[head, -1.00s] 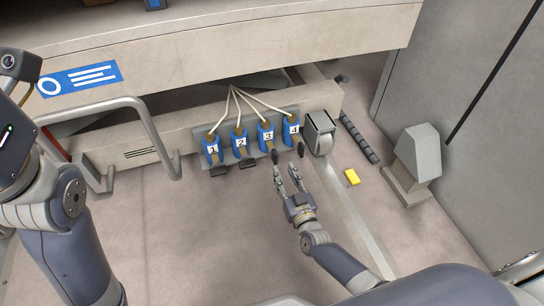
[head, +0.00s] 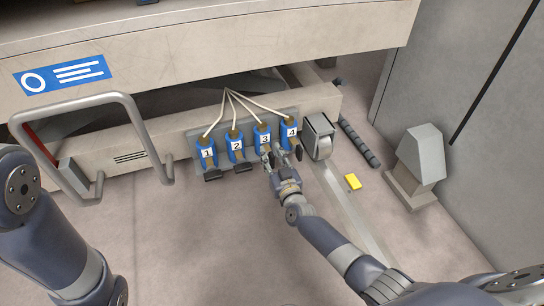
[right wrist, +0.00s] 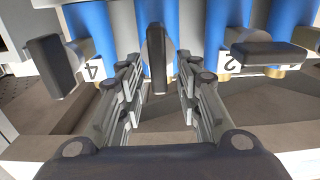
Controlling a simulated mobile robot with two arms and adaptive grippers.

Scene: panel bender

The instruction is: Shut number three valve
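The number three valve (head: 263,139) is a blue valve in a row of numbered valves on a grey plate. In the head view my right gripper (head: 277,160) is at its lower end and covers most of its handle. In the right wrist view the dark handle of valve three (right wrist: 157,65) points lengthwise, in line with the valve body. My right gripper (right wrist: 159,85) is open, with one finger on each side of this handle and gaps visible. My left gripper is out of view; only the left arm shows.
Valve two (head: 235,144) and valve one (head: 206,152) have handles turned crosswise. Valve four (head: 288,130) stands close beside the right gripper; its handle (right wrist: 55,65) is lengthwise.

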